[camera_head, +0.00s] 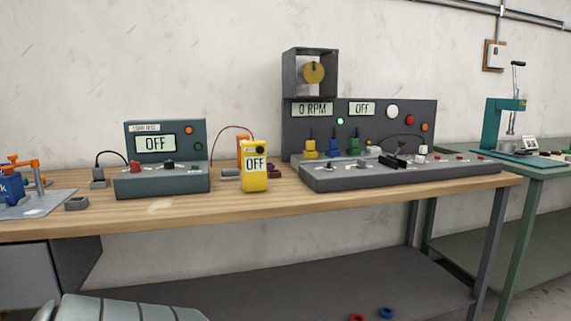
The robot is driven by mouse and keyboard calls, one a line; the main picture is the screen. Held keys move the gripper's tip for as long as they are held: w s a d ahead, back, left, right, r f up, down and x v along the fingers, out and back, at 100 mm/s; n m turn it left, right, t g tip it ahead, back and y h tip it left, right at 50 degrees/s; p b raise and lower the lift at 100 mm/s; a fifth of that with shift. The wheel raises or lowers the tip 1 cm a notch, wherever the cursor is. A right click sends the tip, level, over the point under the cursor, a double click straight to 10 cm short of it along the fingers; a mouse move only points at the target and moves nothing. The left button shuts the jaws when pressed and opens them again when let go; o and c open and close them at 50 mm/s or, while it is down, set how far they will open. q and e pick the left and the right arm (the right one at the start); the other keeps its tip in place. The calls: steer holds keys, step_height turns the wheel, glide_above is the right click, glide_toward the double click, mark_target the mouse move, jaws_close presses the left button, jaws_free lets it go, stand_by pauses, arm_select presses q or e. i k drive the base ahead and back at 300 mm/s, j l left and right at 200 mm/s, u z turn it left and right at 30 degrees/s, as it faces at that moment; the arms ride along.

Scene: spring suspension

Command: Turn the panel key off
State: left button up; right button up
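The dark grey control panel (290,125) stands on the right part of the wooden bench, with a sloped grey console (410,178) in front. Its displays (312,109) read "0 RPM" and "OFF". A small green lamp (340,121) on it is lit. The console carries several small knobs, a black lever (393,162) and red buttons. I cannot tell for sure which small part is the key or how it is turned. A grey rounded shape at the bottom left looks like part of my arm. Neither gripper shows.
A smaller grey unit (123,190) reading "OFF" and a yellow meter (256,182) reading "OFF" stand left of the console. A blue device (10,190) with orange parts is at far left. A teal press (492,125) stands on the right table. The bench's front strip is mostly clear.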

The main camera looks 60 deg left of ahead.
mark_target(328, 169)
steer(key=u, duration=1.65)
steer(key=i+l, duration=0.15)
steer(key=l, duration=0.2)
steer(key=i+l, duration=0.15)
steer(key=l, duration=0.2)
steer(key=i+l, duration=0.15)
steer(key=l, duration=0.25)
